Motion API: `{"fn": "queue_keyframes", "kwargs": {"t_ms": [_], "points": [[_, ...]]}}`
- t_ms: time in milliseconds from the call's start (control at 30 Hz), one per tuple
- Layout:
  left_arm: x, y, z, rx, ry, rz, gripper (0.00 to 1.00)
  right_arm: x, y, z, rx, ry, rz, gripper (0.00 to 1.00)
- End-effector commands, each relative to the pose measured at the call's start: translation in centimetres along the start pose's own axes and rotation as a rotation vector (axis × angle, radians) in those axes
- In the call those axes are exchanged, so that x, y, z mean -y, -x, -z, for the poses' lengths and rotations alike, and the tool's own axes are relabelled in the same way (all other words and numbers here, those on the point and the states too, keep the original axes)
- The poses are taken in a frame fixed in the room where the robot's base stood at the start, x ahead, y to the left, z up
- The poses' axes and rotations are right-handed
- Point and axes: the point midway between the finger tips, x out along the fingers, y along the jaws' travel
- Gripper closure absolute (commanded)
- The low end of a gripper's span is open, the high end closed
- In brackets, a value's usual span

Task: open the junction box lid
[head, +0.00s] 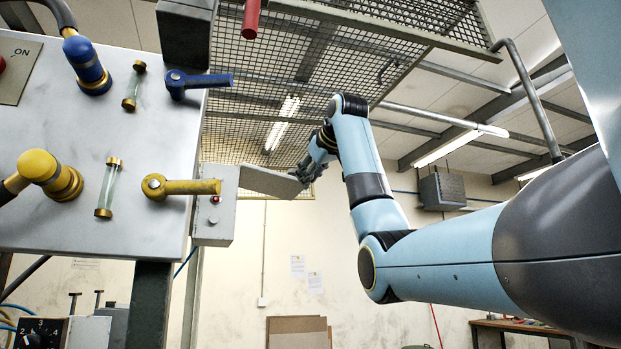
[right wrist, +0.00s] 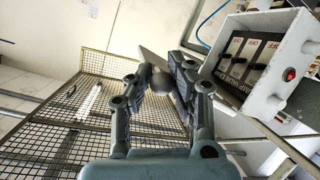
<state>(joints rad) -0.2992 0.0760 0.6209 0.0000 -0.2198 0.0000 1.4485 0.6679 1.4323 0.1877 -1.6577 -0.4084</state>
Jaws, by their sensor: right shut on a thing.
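The junction box (head: 213,225) is a small grey box on the right side of the large grey panel, with a red button on its front. Its lid (head: 268,182) stands swung out to the right, away from the box. In the right wrist view the open box (right wrist: 262,104) shows dark switches inside, and part of the lid (right wrist: 154,62) shows behind the fingers. My right gripper (head: 308,172) is at the lid's outer end. In the right wrist view its fingers (right wrist: 160,84) are shut on the lid's round grey knob (right wrist: 161,81). My left gripper is out of view.
The panel (head: 80,130) carries a blue-handled valve (head: 198,82), a yellow-handled valve (head: 182,187), pipe elbows and sight glasses. A wire mesh guard (head: 300,70) hangs above and behind the lid. A red rod (head: 251,18) hangs at the top. Space below the lid looks clear.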

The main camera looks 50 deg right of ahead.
Motion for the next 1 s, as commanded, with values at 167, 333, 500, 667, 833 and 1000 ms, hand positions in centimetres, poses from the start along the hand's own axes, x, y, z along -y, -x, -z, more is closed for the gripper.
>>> {"fn": "queue_keyframes", "kwargs": {"t_ms": [167,333,500,667,833,1000], "points": [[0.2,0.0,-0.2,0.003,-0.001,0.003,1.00,0.2,0.0,0.0,-0.001,0.001,0.005,0.77],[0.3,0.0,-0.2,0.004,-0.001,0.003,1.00,0.1,0.0,0.0,0.000,0.000,0.004,0.55],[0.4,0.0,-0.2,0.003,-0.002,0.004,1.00,0.1,0.0,0.0,0.000,0.000,0.003,0.55],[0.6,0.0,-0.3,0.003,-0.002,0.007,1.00,0.1,0.4,0.0,0.000,-0.001,0.002,0.55],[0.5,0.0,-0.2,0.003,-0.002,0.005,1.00,0.0,3.0,0.0,-0.003,0.000,0.001,0.55],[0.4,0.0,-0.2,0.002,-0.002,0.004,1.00,0.0,6.9,0.1,-0.004,0.000,0.000,0.55]]}}
